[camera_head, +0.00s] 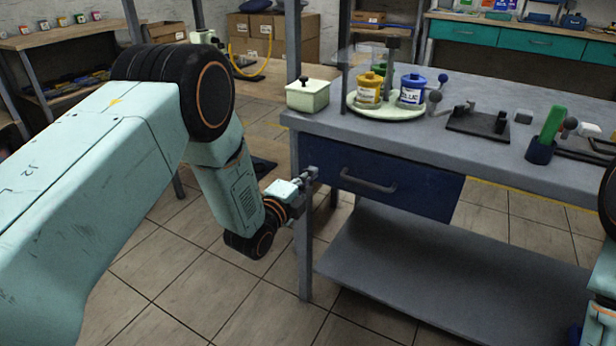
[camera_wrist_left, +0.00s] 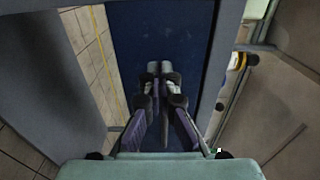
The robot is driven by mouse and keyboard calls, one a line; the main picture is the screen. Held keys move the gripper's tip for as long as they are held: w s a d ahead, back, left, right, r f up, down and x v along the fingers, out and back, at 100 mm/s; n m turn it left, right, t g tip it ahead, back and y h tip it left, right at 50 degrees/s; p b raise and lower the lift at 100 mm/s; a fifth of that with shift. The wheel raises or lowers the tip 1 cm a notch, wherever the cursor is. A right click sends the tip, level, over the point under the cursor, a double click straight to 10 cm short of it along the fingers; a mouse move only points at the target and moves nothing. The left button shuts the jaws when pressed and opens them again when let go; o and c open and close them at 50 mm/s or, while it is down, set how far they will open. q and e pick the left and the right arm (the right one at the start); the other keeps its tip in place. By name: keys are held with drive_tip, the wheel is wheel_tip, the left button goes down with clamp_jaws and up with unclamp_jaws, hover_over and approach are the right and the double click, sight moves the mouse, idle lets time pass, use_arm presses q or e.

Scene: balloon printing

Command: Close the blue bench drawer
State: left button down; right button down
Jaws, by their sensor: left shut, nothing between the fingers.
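The blue bench drawer (camera_head: 418,190) sits under the grey bench top, with a grey bar handle (camera_head: 368,182) across its front. I cannot tell whether a small gap remains behind its front. My left gripper (camera_head: 312,174) is at the left end of the drawer front, left of the handle and apart from it. In the left wrist view, its shut, empty fingers (camera_wrist_left: 160,70) point at the blue drawer face (camera_wrist_left: 160,30). Whether the tips touch the face is not clear. Only part of my right arm shows at the right edge; its gripper is out of view.
On the bench top (camera_head: 450,90) stand a lidded pale box (camera_head: 308,95), a round tray (camera_head: 376,108) with yellow (camera_head: 369,88) and blue (camera_head: 412,90) jars, and a green item in a dark cup (camera_head: 541,152). A grey lower shelf (camera_head: 430,270) lies under the drawer.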

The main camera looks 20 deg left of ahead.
use_arm(q)
drive_tip(key=p+v, duration=0.3)
drive_tip(key=v, duration=0.7)
drive_tip(key=s+a+f+n+g+y+p, duration=0.1)
drive_tip(key=s+f+n+g+y, duration=0.1)
drive_tip(key=s+f+n+g, duration=0.85)
drive_tip(key=s+a+f+n+g+y+p, duration=0.1)
drive_tip(key=s+n+g, duration=0.6)
drive_tip(key=s, duration=2.1)
wheel_tip(320, 180, down, 3)
drive_tip(key=n+y+p, duration=0.1)
drive_tip(key=n+p, duration=0.1)
drive_tip(key=n, duration=0.1)
drive_tip(key=shift+s+r, duration=0.15)
drive_tip(key=shift+a+n, duration=0.1)
drive_tip(key=shift+n, duration=0.15)
